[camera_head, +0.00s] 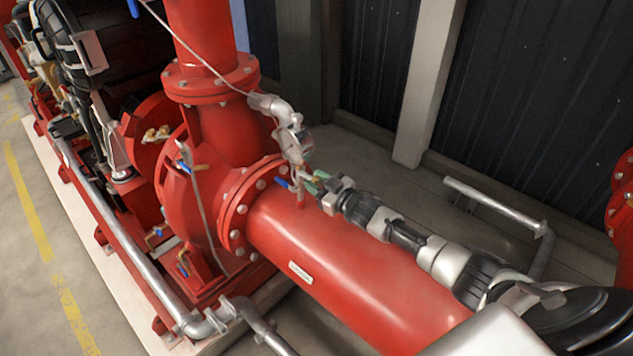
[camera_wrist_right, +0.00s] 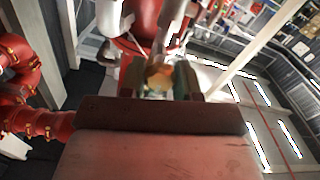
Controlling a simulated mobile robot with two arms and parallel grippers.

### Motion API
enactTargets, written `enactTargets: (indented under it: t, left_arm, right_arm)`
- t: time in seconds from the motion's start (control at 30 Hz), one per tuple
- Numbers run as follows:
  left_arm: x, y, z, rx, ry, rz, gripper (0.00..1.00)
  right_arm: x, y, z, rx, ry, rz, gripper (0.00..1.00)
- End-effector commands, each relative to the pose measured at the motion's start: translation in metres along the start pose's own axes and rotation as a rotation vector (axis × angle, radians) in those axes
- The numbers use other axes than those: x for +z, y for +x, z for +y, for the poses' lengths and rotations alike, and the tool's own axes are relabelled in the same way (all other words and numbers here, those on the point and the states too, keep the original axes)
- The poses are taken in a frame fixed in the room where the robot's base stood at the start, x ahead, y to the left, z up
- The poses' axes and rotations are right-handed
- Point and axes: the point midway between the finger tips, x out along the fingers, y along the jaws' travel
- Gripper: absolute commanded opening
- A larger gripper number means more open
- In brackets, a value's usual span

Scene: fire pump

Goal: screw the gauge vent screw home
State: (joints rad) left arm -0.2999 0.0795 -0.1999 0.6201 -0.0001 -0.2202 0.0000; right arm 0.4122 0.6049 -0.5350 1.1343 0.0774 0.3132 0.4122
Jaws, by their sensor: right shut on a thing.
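The gauge (camera_head: 300,143), a pale round body, stands above the large red pipe (camera_head: 345,260) in the head view. The vent screw shows as a small brass piece (camera_wrist_right: 159,76) between the fingers in the right wrist view. My right gripper (camera_head: 313,182) reaches in from the lower right, just below the gauge. Its green-tipped fingers are shut on the brass screw, and they also show in the right wrist view (camera_wrist_right: 160,80). The fingers hide much of the screw, so I cannot tell how deep it sits. My left gripper is not in view.
A blue-handled valve (camera_head: 283,184) sits close to the left of my right fingertips. The red flange (camera_head: 240,210) and pump casing are left of it. A grey pipe rail (camera_head: 495,202) stands at the right, before the dark wall.

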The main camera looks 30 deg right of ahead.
Motion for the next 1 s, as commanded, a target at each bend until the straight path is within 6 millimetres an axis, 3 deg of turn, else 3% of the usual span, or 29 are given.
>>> enactTargets:
  t: [0.33,0.37,0.53,0.83,1.0]
  left_arm:
    - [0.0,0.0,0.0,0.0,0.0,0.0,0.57]
    - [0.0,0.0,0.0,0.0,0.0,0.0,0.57]
    - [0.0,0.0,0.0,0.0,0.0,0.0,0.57]
    - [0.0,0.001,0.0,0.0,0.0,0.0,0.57]
    - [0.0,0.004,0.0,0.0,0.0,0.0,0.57]
  right_arm:
    - [0.002,-0.001,-0.001,-0.001,0.002,-0.003,0.08]
    - [0.002,-0.001,-0.001,-0.001,0.002,-0.003,0.33]
    - [0.001,-0.001,-0.001,-0.001,0.001,-0.002,0.57]
    - [0.001,-0.002,0.0,-0.001,0.001,-0.001,0.57]
    - [0.003,-0.021,-0.001,-0.001,0.0,-0.003,0.57]
